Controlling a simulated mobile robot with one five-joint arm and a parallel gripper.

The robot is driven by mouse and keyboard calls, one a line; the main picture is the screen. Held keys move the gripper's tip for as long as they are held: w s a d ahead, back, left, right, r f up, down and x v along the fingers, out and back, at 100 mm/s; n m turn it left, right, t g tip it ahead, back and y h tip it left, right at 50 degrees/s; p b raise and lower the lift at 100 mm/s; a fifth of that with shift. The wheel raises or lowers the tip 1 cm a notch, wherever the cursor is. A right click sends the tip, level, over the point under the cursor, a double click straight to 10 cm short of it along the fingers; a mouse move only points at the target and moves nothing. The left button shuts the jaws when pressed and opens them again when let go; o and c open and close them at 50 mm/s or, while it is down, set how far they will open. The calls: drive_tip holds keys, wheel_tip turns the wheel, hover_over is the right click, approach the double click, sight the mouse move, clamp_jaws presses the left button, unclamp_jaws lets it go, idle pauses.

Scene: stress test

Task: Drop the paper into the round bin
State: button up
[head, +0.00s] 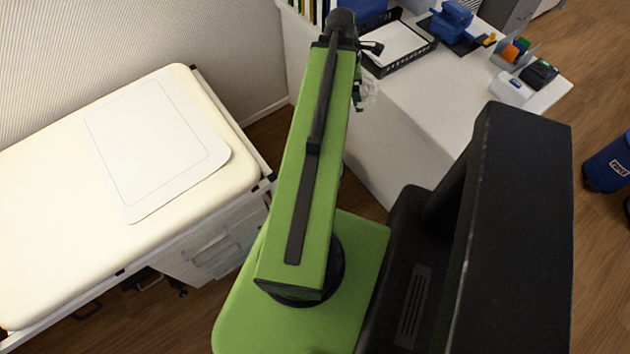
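My gripper (358,96) is partly hidden behind my green arm, in front of the white desk's side. A small pale, crumpled-looking shape (371,91) shows right at it and may be the paper. I cannot tell whether the fingers are shut on it. A flat white sheet (394,46) lies in a black tray on the desk. A blue rounded container with a white label (606,163) stands on the floor at the right edge, cut off by the frame. I cannot tell whether it is the round bin.
The white desk (405,110) carries a blue device (452,20), a pen holder (514,52) and small boxes. A cream padded couch (50,200) with a white mat (155,145) stands at left. Wooden floor (590,95) is open between the desk and the blue container.

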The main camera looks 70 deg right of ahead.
drive_tip(key=w+f+b, duration=0.4)
drive_tip(key=f+b, duration=1.2)
drive_tip(key=w+d+f+b, duration=0.1)
drive_tip(key=w+f+b, duration=0.3)
drive_tip(key=f+b, duration=1.2)
drive_tip(key=w+d+f+b, duration=0.1)
drive_tip(key=w+f+b, duration=0.3)
drive_tip(key=f+b, duration=1.2)
drive_tip(key=shift+w, duration=0.2)
drive_tip(key=shift+f, duration=0.1)
wheel_tip(320, 180, down, 6)
drive_tip(key=b, duration=0.6)
drive_tip(key=o, duration=1.3)
drive_tip(key=shift+r, duration=0.25)
